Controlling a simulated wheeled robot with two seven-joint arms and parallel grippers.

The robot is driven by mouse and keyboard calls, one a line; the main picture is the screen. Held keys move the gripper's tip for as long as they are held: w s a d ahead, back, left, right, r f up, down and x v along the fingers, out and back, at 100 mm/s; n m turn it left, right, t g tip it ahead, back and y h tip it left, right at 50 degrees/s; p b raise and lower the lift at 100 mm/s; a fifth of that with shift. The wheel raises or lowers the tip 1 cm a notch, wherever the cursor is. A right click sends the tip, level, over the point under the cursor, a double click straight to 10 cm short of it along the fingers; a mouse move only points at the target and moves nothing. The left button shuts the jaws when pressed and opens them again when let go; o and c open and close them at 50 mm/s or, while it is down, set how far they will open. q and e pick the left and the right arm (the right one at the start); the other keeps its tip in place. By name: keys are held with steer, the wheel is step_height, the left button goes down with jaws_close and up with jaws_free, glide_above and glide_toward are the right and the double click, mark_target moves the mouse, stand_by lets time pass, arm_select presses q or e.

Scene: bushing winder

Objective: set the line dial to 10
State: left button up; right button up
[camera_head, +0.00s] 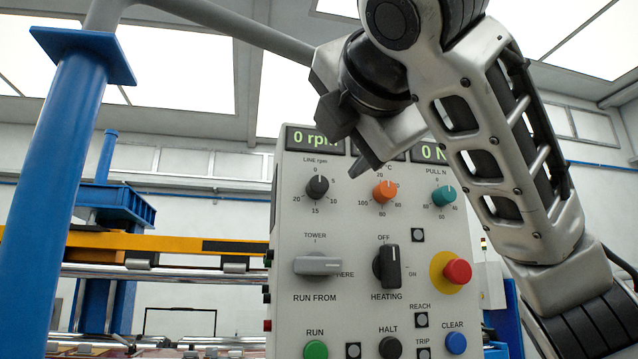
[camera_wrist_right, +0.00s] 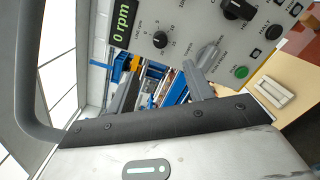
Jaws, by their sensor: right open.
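The line dial (camera_head: 317,187) is a small black knob at the upper left of the grey control panel (camera_head: 345,225). Its scale runs from 0 at the top round to 20, and its pale mark appears to be at the top, by 0. The display (camera_head: 312,140) above it reads 0 rpm. My right gripper (camera_head: 350,140) is in front of the panel top, above and right of the dial, apart from it. In the right wrist view its fingers (camera_wrist_right: 160,88) are spread and empty, with the dial (camera_wrist_right: 160,40) beyond them. My left gripper is out of view.
An orange knob (camera_head: 384,191) and a teal knob (camera_head: 443,195) sit right of the dial. Below are a grey lever (camera_head: 318,264), a black heating lever (camera_head: 386,266) and a red stop button (camera_head: 457,271). A blue post (camera_head: 45,190) stands at the left.

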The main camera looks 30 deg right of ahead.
steer(key=p, duration=0.5)
glide_toward(320, 184)
steer(key=w, duration=0.2)
steer(key=x, duration=0.2)
steer(key=p+x, duration=0.1)
steer(key=x, duration=0.2)
steer(key=shift+w+d, duration=0.3)
steer(key=shift+d, duration=0.05)
steer(key=shift+w+d, duration=0.2)
steer(key=shift+w, duration=0.45)
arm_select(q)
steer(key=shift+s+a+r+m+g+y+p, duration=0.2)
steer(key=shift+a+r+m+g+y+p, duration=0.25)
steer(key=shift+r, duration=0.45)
arm_select(e)
steer(key=shift+w, duration=0.15)
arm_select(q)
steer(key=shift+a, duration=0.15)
arm_select(e)
steer(key=c, duration=1)
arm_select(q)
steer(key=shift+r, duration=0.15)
